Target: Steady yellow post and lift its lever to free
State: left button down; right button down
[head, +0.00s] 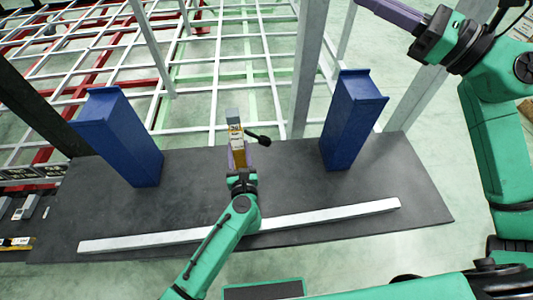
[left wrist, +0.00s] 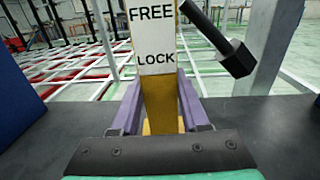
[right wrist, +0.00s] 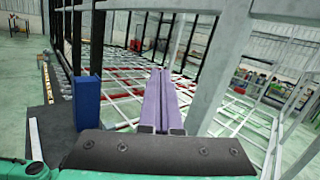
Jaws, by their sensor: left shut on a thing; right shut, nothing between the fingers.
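The yellow post (head: 239,157) stands upright at the middle of the dark platform. Its white plate reads FREE above LOCK in the left wrist view (left wrist: 155,58). The black lever (head: 264,140) sticks out to the right of the post; in the left wrist view its arm slants down right, ending in a block-like knob (left wrist: 236,58) beside the plate. My left gripper (head: 238,162) is shut on the post below the plate, with a purple finger on each side. My right gripper (head: 392,12) is shut and empty, raised at the upper right, well away from the lever.
Blue uprights stand left (head: 122,140) and right (head: 350,122) of the post. A pale bar (head: 330,215) lies across the front of the dark platform (head: 415,190), behind my left forearm. White frame beams (head: 308,65) rise behind. The platform between post and right upright is clear.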

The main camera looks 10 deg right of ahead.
jog(key=a+f+m+t+h, duration=0.1)
jog(key=a+f+m+h, duration=0.2)
jog(key=f, duration=0.6)
jog(key=a+f+m+t, duration=0.1)
jog(key=a+f+m, duration=0.2)
jog(key=a+f, duration=0.45)
jog(key=s+a+f+m+g+h, duration=0.1)
jog(key=s+f+m+h, duration=0.2)
jog(key=f, duration=0.7)
jog(key=s+a+f+m+g+h, duration=0.1)
jog(key=s+a+f+m+h, duration=0.1)
jog(key=s+f+m, duration=0.4)
notch_tip(320, 180, down, 5)
jog(key=shift+s+f+m+g+h, duration=0.2)
jog(key=shift+m+g+h, duration=0.15)
jog(key=shift+h, duration=0.25)
jog(key=shift+w, duration=0.1)
